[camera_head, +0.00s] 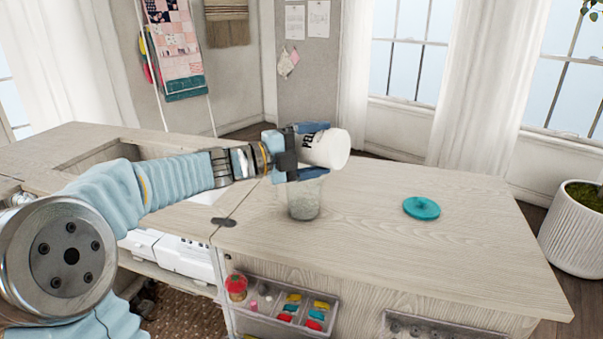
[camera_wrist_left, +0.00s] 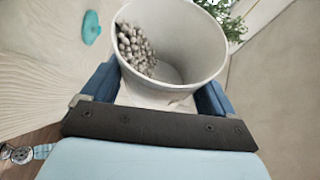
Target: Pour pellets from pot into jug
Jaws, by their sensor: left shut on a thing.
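A white pot (camera_head: 324,148) with dark lettering is held on its side above the table by my left gripper (camera_head: 308,153). The gripper's blue fingers are shut around the pot. In the left wrist view the pot (camera_wrist_left: 200,50) is seen from above its mouth, with grey pellets (camera_wrist_left: 137,50) heaped on one side of the inside. A clear jug (camera_head: 303,199) stands upright on the table below the gripper and pot. The jug looks greyish inside, but I cannot tell whether it holds pellets. My right gripper is not in view.
A teal lid (camera_head: 421,208) lies on the wooden tabletop (camera_head: 400,260) to the right of the jug; it also shows in the left wrist view (camera_wrist_left: 91,27). Drawers with sewing supplies (camera_head: 290,310) hang below the front edge. A white planter (camera_head: 575,235) stands at the right.

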